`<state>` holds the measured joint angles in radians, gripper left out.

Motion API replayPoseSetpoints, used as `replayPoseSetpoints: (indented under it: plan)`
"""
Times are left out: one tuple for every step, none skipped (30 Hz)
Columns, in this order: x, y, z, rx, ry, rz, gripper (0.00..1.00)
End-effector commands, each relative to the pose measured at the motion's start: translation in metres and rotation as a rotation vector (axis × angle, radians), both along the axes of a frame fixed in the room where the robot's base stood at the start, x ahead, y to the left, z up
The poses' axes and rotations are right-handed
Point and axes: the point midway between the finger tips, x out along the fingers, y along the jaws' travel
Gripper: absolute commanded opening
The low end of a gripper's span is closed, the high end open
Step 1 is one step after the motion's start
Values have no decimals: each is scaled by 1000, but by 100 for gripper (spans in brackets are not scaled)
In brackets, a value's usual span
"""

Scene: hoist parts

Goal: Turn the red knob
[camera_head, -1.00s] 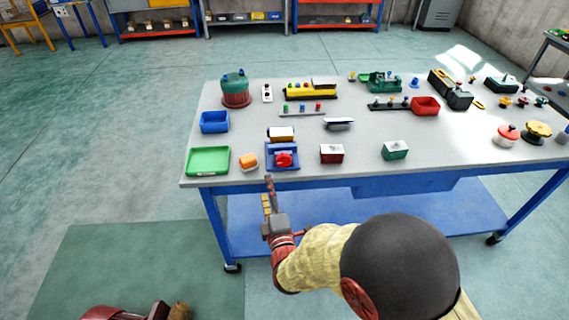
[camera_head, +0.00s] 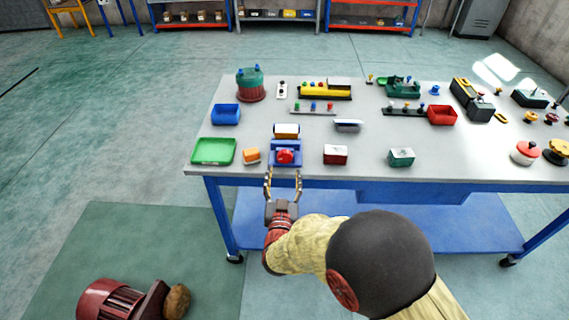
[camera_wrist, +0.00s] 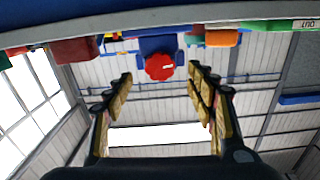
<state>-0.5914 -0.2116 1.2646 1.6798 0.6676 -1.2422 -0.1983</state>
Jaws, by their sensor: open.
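The red knob (camera_head: 285,156) sits on the front of a blue block-shaped unit (camera_head: 286,146) near the front edge of the table. It also shows in the wrist view (camera_wrist: 159,67), upper middle, with a white mark on its face. My gripper (camera_head: 283,177) is open and empty, just in front of the table's front edge and short of the knob. In the wrist view its two fingers (camera_wrist: 160,82) stand apart to the left and right, with the knob seen between them and beyond.
A green tray (camera_head: 197,151) and an orange block (camera_head: 251,155) lie left of the unit. A red-and-white box (camera_head: 335,154) and a green box (camera_head: 401,157) stand to its right. The table's blue front edge (camera_head: 330,184) runs beside my gripper. A red motor (camera_head: 110,298) lies on the floor mat.

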Motion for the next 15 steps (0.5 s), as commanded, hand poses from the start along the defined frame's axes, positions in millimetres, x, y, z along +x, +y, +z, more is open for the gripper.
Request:
replayPoseSetpoints:
  plan:
    - [8,-1,-1,1,-3,-2,56]
    - [13,-2,-2,0,-3,-2,56]
    - [20,-2,-3,0,-1,-3,56]
    - [24,-2,-3,0,-2,-3,56]
    - [29,-2,-3,0,-2,-2,56]
    - [35,-2,-3,-1,-1,-1,56]
    - [39,-2,-2,-1,-2,-1,56]
    - [43,-2,-2,-1,-2,-1,56]
    - [48,-3,-2,-1,-2,-1,56]
    - [51,-2,-2,-1,-2,-1,56]
    - [54,-2,-2,-2,-1,0,56]
    - [56,-2,-2,-2,0,0,56]
    - [58,-2,-2,-3,0,0,56]
    - [60,-2,-1,-3,-1,1,56]
    - [61,-2,-1,-3,-1,1,56]
